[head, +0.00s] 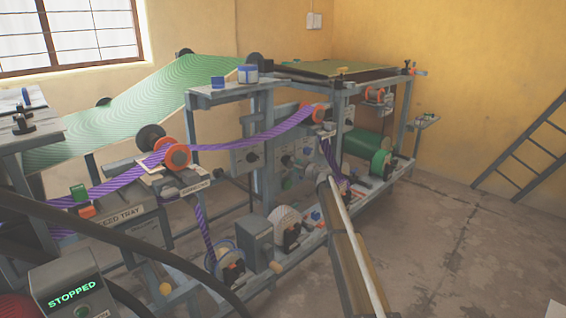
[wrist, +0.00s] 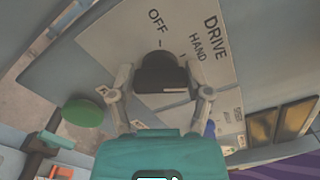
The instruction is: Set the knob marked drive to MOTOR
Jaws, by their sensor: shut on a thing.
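In the wrist view a black drive knob (wrist: 163,66) stands on a pale plate (wrist: 112,38) marked DRIVE, with OFF and HAND lettered beside it. A MOTOR label cannot be read; the lower part of the plate is partly covered by the knob and my gripper. My gripper (wrist: 160,78) has one finger on each side of the knob and is shut on it. A pale mark shows on the knob's lower edge, but which setting it stands at is not clear. In the head view my gripper cannot be made out, and the drive knob cannot be picked out.
A green round part (wrist: 83,112) lies left of my gripper in the wrist view. In the head view a display (head: 75,297) reads STOPPED. Purple striped web (head: 255,141) runs over orange-rimmed rollers. The floor (head: 455,235) at right is mostly clear; a ladder (head: 525,145) leans there.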

